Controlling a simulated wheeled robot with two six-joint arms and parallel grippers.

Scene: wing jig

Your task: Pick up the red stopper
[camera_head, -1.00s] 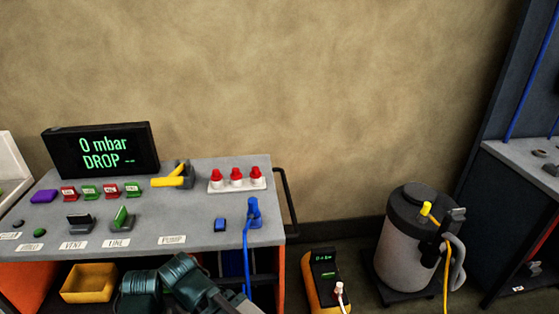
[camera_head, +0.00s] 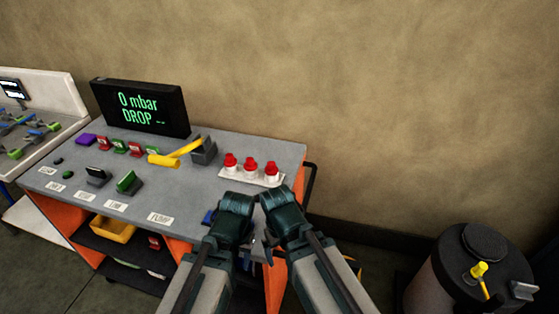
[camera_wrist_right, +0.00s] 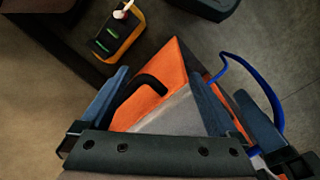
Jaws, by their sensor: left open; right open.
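Three red stoppers stand in a row on a white rack at the bench's back right in the head view: a left one (camera_head: 230,161), a middle one (camera_head: 250,163) and a right one (camera_head: 271,168). Both my arms reach in from the bottom, their wrists just in front of the rack. My left gripper (camera_head: 247,242) is open, low beside the bench's front edge and partly hidden by the wrists. My right gripper (camera_wrist_right: 160,78) is open and empty in the right wrist view, over the bench's corner and orange side. No stopper shows there.
The grey bench (camera_head: 150,190) carries a display (camera_head: 140,108) reading 0 mbar, a yellow lever (camera_head: 175,155), switches and labels. A blue hose (camera_wrist_right: 262,82) runs close to my right gripper. A yellow-orange device (camera_wrist_right: 118,38) stands on the floor. A grey canister (camera_head: 450,270) stands at right.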

